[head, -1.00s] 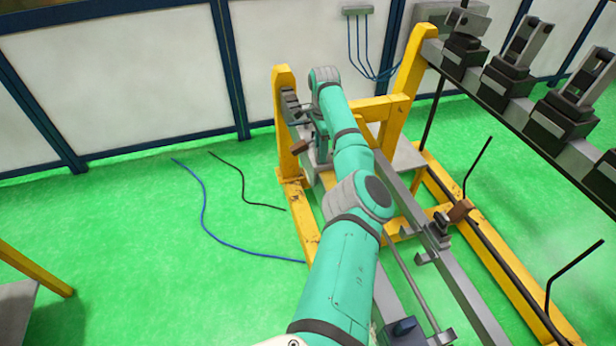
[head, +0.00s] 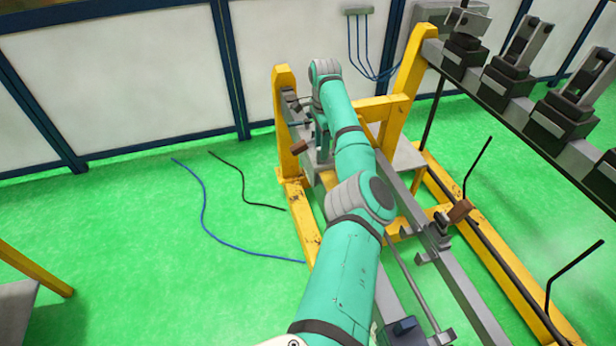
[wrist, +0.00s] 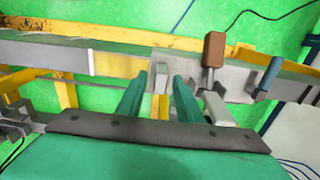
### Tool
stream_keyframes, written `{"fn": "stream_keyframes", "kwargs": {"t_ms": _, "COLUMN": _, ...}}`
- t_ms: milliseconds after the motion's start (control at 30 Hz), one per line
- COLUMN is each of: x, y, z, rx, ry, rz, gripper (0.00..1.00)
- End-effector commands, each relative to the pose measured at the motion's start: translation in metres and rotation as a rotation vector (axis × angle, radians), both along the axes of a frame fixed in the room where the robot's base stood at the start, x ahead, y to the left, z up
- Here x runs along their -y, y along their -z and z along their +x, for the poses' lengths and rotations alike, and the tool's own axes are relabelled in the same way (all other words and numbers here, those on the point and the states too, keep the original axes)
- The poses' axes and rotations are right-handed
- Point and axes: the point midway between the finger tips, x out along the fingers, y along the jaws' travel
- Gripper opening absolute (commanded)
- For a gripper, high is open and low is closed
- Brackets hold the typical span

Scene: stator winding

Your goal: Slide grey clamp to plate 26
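My gripper (wrist: 160,80) shows in the wrist view as two teal fingers standing apart, in front of the grey rail. A small grey upright piece (wrist: 160,78) shows between the fingertips, with no clear contact. A grey clamp with a brown handle (wrist: 214,50) is on the rail just right of the fingers. In the head view the brown handle (head: 301,147) shows left of my wrist, near the far yellow post. My arm hides much of the rail there. I cannot make out any plate number, so plate 26 cannot be identified.
A yellow frame (head: 400,85) carries the rails. Another brown-handled clamp (head: 460,210) is on the near right rail. Several black fixtures (head: 510,75) line the upper right beam. Blue and black cables (head: 205,215) lie on the open green floor at left.

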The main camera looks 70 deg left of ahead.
Motion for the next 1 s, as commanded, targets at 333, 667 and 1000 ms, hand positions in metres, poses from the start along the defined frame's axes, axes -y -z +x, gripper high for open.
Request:
{"fn": "stream_keyframes", "kwargs": {"t_ms": 333, "x": -0.001, "y": -0.037, "z": 0.000, "rx": 0.001, "ry": 0.000, "rz": 0.001, "gripper": 0.33}}
{"fn": "stream_keyframes", "kwargs": {"t_ms": 667, "x": -0.001, "y": -0.069, "z": 0.000, "rx": 0.001, "ry": -0.001, "rz": 0.002, "gripper": 0.33}}
{"fn": "stream_keyframes", "kwargs": {"t_ms": 1000, "x": 0.000, "y": -0.076, "z": 0.000, "rx": 0.000, "ry": -0.001, "rz": 0.000, "gripper": 0.33}}
